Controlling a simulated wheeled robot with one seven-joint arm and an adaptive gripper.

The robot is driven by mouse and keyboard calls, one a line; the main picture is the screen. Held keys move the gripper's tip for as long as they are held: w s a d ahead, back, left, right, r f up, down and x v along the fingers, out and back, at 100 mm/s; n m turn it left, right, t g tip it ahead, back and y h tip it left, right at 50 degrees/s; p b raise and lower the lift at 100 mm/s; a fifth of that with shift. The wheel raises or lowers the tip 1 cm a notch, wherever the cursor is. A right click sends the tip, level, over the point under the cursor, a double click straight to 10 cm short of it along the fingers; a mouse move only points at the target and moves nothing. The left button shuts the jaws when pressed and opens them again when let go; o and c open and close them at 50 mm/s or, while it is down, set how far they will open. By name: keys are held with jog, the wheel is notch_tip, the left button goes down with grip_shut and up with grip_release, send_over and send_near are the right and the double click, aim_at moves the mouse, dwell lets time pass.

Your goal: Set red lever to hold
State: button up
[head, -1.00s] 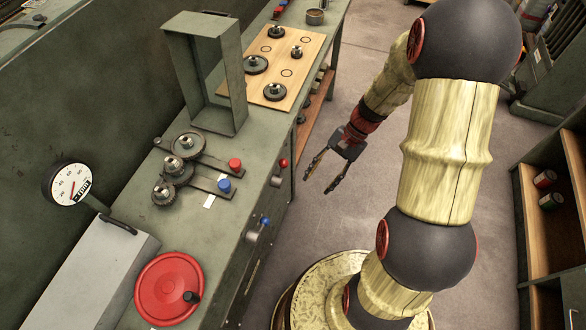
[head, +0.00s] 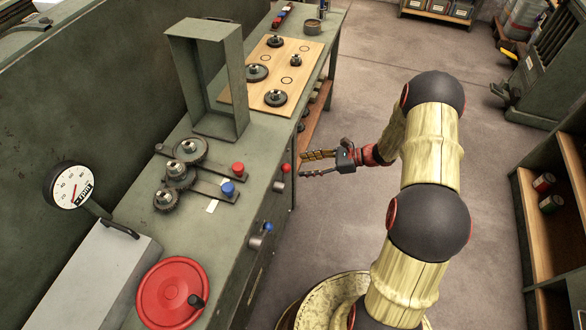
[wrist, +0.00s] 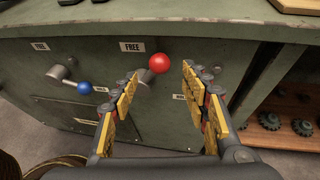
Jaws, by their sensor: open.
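The red lever (head: 286,168) is on the front face of the green bench, a short lever with a red ball knob. In the wrist view its red knob (wrist: 159,63) shows between and ahead of my fingers, beside a "FREE" label (wrist: 132,47) above it. A second label to its right is partly covered by my finger. My gripper (head: 303,164) is open and empty, facing the bench front just right of the red knob. In the wrist view my gripper (wrist: 157,90) has its fingers spread on either side of the knob, apart from it.
A blue-knobbed lever (wrist: 83,88) sits left of the red one on the same face, also in the head view (head: 267,227). The bench top (head: 225,215) carries gears, red and blue knobbed arms and a red handwheel (head: 171,292). Open floor (head: 400,75) lies right of the bench.

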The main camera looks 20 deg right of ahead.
aim_at(283, 177)
jog(key=b+x, duration=0.1)
jog(key=x, duration=0.5)
jog(key=shift+s, duration=0.1)
jog(key=shift+d, duration=0.1)
jog(key=shift+c, duration=1.3)
grip_shut()
